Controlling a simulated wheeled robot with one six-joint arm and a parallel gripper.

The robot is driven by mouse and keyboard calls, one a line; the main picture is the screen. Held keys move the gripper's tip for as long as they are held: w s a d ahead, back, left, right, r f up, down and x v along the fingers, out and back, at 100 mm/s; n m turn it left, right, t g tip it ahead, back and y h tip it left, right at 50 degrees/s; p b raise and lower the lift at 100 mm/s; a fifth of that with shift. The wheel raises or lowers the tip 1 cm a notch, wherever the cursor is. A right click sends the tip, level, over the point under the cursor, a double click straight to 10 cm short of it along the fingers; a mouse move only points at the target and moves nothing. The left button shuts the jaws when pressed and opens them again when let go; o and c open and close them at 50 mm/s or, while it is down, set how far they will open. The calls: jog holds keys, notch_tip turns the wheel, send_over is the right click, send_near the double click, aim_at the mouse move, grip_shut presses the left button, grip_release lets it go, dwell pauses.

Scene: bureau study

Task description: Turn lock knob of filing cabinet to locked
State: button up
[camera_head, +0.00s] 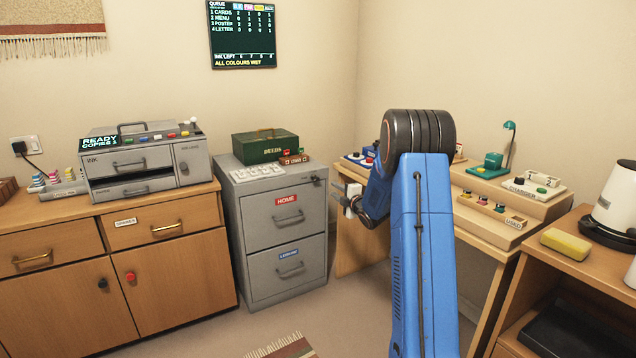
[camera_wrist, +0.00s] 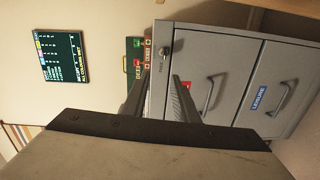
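The grey filing cabinet (camera_head: 249,240) stands against the back wall between the wooden cupboard and the desk. Its two drawers, labelled HOME and LEISURE, look shut. The small dark lock knob (camera_head: 316,180) is at the top right corner of its front. In the wrist view my gripper (camera_wrist: 158,92) is open and empty.
A green box (camera_head: 265,147), a red-brown block and a pale keyboard-like item sit on the cabinet top. A wooden desk (camera_head: 345,260) stands close on the right, with trays behind my arm. A grey printer (camera_head: 145,160) is on the left cupboard. A rug lies on the floor.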

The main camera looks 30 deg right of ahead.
notch_tip(320, 180, down, 2)
jog(key=d+n, duration=0.1)
jog(key=d, duration=0.1)
send_near(317, 179)
jog(key=w, duration=0.9)
jog(key=shift+f+t+y, duration=0.3)
jog(key=shift+f, duration=0.1)
grip_shut()
